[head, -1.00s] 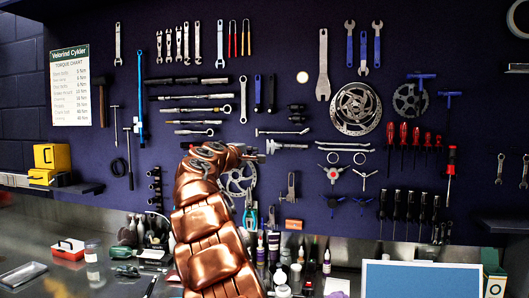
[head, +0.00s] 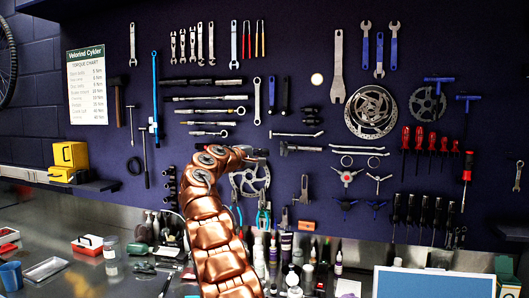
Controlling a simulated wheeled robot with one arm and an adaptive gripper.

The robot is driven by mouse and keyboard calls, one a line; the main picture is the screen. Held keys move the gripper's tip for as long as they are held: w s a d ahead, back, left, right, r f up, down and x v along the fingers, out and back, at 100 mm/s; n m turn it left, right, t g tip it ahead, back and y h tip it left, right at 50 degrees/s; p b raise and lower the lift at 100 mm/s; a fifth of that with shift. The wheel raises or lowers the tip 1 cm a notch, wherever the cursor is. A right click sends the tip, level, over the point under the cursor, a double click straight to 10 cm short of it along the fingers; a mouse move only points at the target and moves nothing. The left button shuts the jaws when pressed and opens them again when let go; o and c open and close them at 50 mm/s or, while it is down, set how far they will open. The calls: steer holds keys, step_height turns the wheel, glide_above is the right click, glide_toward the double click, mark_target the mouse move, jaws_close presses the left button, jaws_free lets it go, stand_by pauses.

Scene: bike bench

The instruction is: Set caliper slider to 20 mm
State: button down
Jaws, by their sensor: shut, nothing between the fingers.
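My copper-coloured arm rises from the bottom centre and bends right at its top. My gripper (head: 261,154) is at its end, small and dark against the wall panel, shut and empty. It is just left of a horizontal silver tool with a dark head (head: 300,148), with a small gap in the picture. A short grey tool with a stepped outline (head: 304,189) hangs upright lower right of the gripper. I cannot tell for certain which of these is the caliper. No slider position or scale can be read at this size.
A brake rotor (head: 249,182) and pliers (head: 263,216) hang below the gripper. Bottles (head: 286,246) stand on the metal bench underneath. Wrenches, a large rotor (head: 370,112) and red screwdrivers (head: 430,141) fill the panel. A blue-faced panel (head: 432,284) is at the lower right.

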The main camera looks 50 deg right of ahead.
mark_target(286, 152)
steer(key=d+p, duration=0.5)
steer(key=d, duration=0.1)
steer(key=shift+s+d+r, duration=0.1)
steer(key=shift+d+r, duration=0.05)
steer(key=shift+d, duration=0.05)
steer(key=shift+d+p, duration=0.65)
steer(key=shift+p, duration=0.05)
steer(key=shift+s+d+f, duration=0.1)
steer(key=shift+d+f, duration=0.15)
steer(key=shift+s+d+b, duration=0.15)
steer(key=shift+s+b, duration=0.6)
steer(key=shift+s, duration=0.15)
steer(key=shift+s+d+b, duration=0.15)
steer(key=shift+s+b, duration=0.6)
steer(key=shift+s, duration=0.15)
steer(key=shift+s, duration=0.1)
steer(key=shift+s, duration=0.1)
